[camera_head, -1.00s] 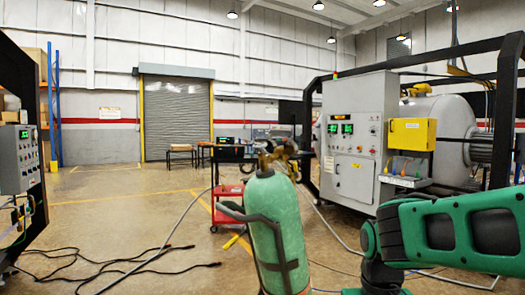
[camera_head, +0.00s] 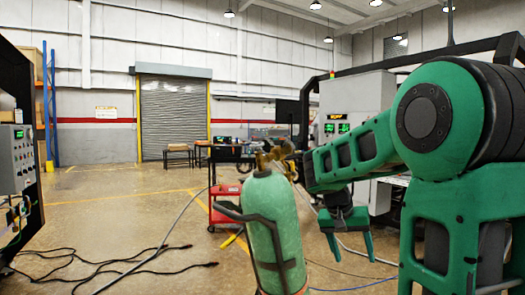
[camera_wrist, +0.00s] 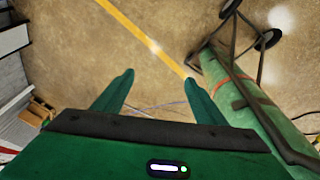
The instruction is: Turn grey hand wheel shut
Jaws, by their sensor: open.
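A green gas cylinder (camera_head: 272,225) stands upright in a dark trolley frame in the head view. A brass-coloured valve (camera_head: 268,160) tops it, with darker parts beside it. I cannot clearly tell a grey hand wheel among them. My gripper (camera_head: 352,246) hangs to the right of the cylinder, lower than the valve, with its fingers pointing down. It is open and empty. In the wrist view my gripper (camera_wrist: 160,82) has its fingers apart over the floor. The cylinder (camera_wrist: 240,95) lies along the right of that view, and its valve is out of sight.
A red cart (camera_head: 224,205) stands behind the cylinder. A grey control cabinet (camera_head: 350,100) stands at the right, partly hidden by my arm. Cables (camera_head: 130,265) lie on the floor at left, near a control panel (camera_head: 18,160). The middle floor is open.

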